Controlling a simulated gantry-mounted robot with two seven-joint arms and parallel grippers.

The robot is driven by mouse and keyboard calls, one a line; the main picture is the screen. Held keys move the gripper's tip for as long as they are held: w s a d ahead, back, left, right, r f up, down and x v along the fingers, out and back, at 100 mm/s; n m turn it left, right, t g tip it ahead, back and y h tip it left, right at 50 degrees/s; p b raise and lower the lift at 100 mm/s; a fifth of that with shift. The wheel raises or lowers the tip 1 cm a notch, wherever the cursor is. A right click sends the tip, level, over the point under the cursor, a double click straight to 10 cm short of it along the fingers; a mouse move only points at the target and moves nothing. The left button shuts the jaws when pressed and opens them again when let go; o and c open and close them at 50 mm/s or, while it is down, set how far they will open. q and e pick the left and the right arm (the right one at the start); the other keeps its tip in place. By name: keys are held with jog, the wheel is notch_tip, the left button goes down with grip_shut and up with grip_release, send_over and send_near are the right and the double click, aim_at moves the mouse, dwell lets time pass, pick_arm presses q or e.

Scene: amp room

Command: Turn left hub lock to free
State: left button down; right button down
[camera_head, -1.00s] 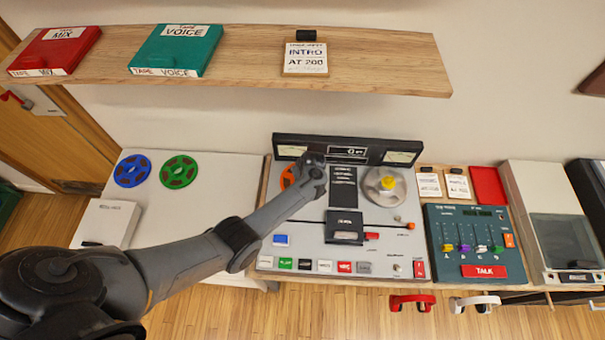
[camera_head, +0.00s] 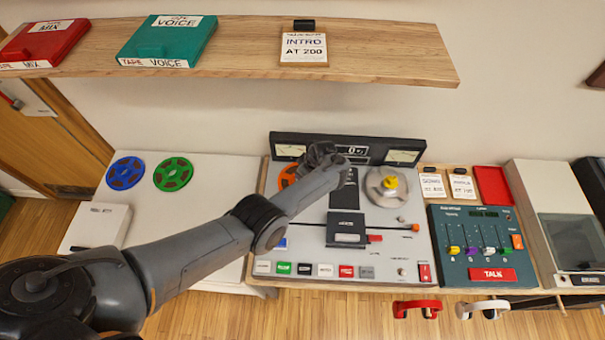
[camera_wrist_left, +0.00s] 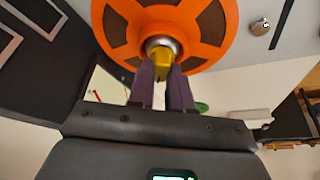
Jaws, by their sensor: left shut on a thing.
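The tape machine (camera_head: 385,248) stands on the bench. Its left hub carries an orange reel (camera_head: 287,178), mostly hidden behind my left arm in the head view. In the left wrist view the orange reel (camera_wrist_left: 206,22) fills the top, with a yellow hub lock (camera_wrist_left: 161,58) at its centre. My left gripper (camera_wrist_left: 163,75) is shut on this yellow hub lock, one dark finger on each side. The right hub has a metal reel (camera_head: 377,196) with a yellow lock (camera_head: 389,182) on top. My right gripper is not in view.
A meter panel (camera_head: 347,149) stands behind the reels. A blue reel (camera_head: 126,173) and a green reel (camera_head: 173,174) lie on the white table to the left. A wooden shelf (camera_head: 385,55) with tape boxes hangs above. A mixer (camera_head: 478,247) sits to the right.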

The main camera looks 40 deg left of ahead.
pick_arm(q)
jog(key=shift+f, duration=0.1)
jog(key=c, duration=1)
grip_release()
jog(key=shift+c, duration=0.2)
jog(key=shift+d+r, duration=0.15)
jog(key=shift+r, duration=0.3)
jog(key=p+v, duration=0.3)
jog(key=v, duration=0.7)
jog(key=shift+f, duration=0.1)
